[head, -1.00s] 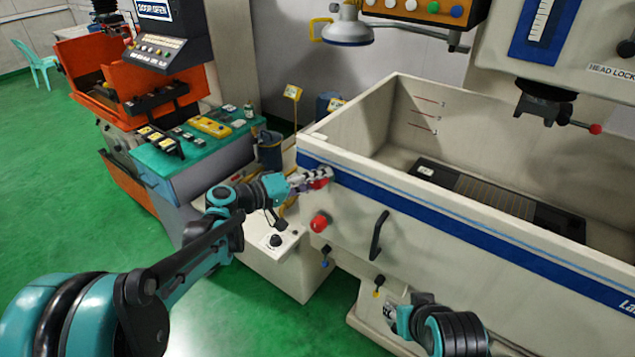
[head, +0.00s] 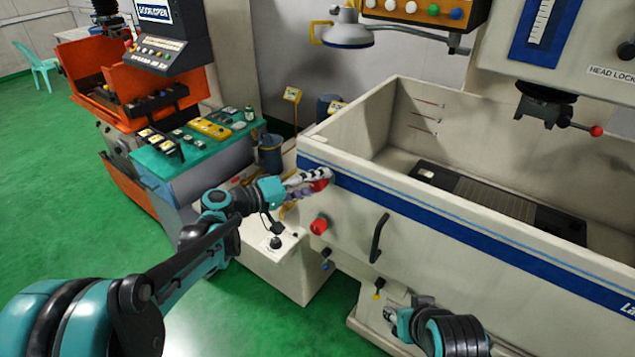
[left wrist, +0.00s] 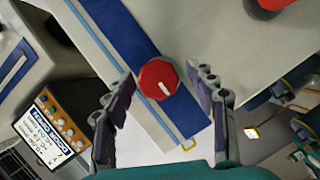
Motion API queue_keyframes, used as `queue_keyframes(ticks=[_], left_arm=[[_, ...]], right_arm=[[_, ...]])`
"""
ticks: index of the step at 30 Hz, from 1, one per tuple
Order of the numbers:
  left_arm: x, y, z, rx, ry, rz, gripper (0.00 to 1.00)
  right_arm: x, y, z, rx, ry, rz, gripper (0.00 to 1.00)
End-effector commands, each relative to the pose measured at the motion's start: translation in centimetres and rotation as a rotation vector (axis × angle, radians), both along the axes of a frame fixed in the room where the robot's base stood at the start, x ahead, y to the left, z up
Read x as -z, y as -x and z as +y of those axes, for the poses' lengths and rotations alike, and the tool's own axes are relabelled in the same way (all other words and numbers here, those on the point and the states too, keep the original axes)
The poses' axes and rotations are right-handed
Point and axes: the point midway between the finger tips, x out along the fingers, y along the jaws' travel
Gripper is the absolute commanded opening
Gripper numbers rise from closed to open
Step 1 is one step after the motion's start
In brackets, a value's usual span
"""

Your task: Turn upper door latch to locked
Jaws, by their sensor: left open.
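The upper door latch is a round red knob (left wrist: 157,78) with a white mark, on the blue stripe of the tank door. In the head view the upper latch (head: 320,186) is partly hidden by my left gripper (head: 312,180). In the left wrist view my left gripper (left wrist: 160,82) is open, with one finger on each side of the knob. Gaps show between fingers and knob in the picture; contact cannot be told. A lower red latch (head: 319,225) sits below on the door front. My right gripper (head: 391,312) is low by the machine base, its jaws unclear.
A black door handle (head: 379,237) is right of the lower latch. A white cabinet with a black knob (head: 276,243) stands below my left gripper. A teal-topped bench (head: 195,140) and orange machine (head: 90,75) stand at left.

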Motion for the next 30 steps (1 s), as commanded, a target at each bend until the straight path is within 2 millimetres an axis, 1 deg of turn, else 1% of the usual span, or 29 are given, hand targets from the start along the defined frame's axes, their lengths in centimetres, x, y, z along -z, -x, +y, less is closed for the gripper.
queue_keyframes(ticks=[9,12,15,21,30], left_arm=[[-1.1,3.6,5.6,-0.005,0.0,-0.001,0.56],[-1.4,4.6,7.1,-0.005,0.0,0.0,0.56],[-1.7,5.3,8.3,-0.004,0.001,0.0,0.56],[-1.9,6.0,9.1,-0.002,0.001,-0.001,0.56],[-1.9,6.0,9.1,-0.001,0.0,0.0,0.56]], right_arm=[[0.0,0.0,0.0,0.0,0.0,0.0,0.4],[0.0,0.0,0.0,0.0,0.0,0.0,0.4],[0.0,0.0,0.0,0.0,0.0,0.0,0.4],[0.0,0.0,0.0,0.0,0.0,0.0,0.4],[0.0,0.0,0.0,0.0,0.0,0.0,0.4]])
